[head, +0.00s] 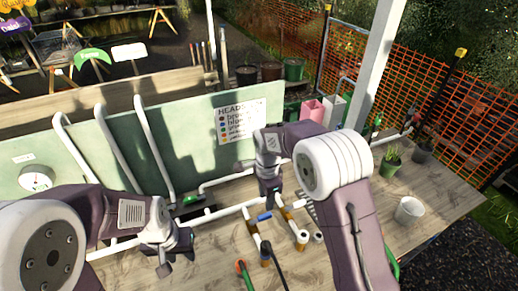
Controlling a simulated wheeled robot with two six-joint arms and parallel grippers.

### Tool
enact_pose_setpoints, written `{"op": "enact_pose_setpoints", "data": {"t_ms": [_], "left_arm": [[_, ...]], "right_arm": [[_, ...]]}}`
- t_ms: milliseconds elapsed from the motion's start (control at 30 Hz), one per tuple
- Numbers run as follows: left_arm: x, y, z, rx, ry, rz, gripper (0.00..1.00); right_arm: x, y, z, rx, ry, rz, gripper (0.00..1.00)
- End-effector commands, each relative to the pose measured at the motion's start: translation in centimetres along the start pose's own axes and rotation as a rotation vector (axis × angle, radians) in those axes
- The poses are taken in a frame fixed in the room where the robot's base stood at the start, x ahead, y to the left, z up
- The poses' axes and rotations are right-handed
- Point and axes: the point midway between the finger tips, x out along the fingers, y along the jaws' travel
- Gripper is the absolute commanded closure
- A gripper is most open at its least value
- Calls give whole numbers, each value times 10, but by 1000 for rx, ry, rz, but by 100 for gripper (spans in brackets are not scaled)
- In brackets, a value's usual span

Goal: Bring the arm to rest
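My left gripper (176,264) hangs over the left part of the wooden table, near the white piping. Its fingers are small and dark, and I cannot tell how far apart they are. I see nothing clearly held in it. My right gripper (271,198) points down over the middle of the table, beside the white pipe and close above the brown-and-white tube pieces (251,228). Its fingertips are too small and dark to tell open from shut. My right forearm hides part of the table behind it.
The wooden table (420,236) carries white pipes (228,212), a white cup (409,210) and a potted plant (390,165) at right. A green board (90,135) with a colour-dot sign (241,120) stands behind. A white post (378,60) rises at the back right. The right front tabletop is fairly clear.

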Motion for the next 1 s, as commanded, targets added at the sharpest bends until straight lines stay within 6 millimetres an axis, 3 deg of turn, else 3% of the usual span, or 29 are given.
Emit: {"op": "enact_pose_setpoints", "data": {"t_ms": [133, 233, 367, 467, 600, 700, 833, 1000], "left_arm": [[3, 0, 0, 0, 0, 0, 64], [10, 0, 1, 0, 0, 0, 64], [21, 0, 2, 0, 0, 0, 64], [26, 0, 3, 0, 0, 0, 64], [30, -1, 3, 0, 0, 0, 64], [29, -1, 3, 0, 0, 0, 64], [28, -1, 3, 0, 0, 0, 64], [28, -1, 3, 0, 0, 0, 64]], "right_arm": [[-1, -2, -7, 16, 0, -10, 62], [-22, -2, -27, 65, 3, -65, 62], [-31, 54, -56, 90, 4, -72, 62], [-22, 102, -65, -90, 12, -78, 62], [3, 169, -63, -529, 30, -76, 62], [20, 199, -55, -856, 33, -61, 62], [26, 199, -54, -1138, 63, -76, 62], [25, 196, -55, -1252, 78, -80, 62]]}}
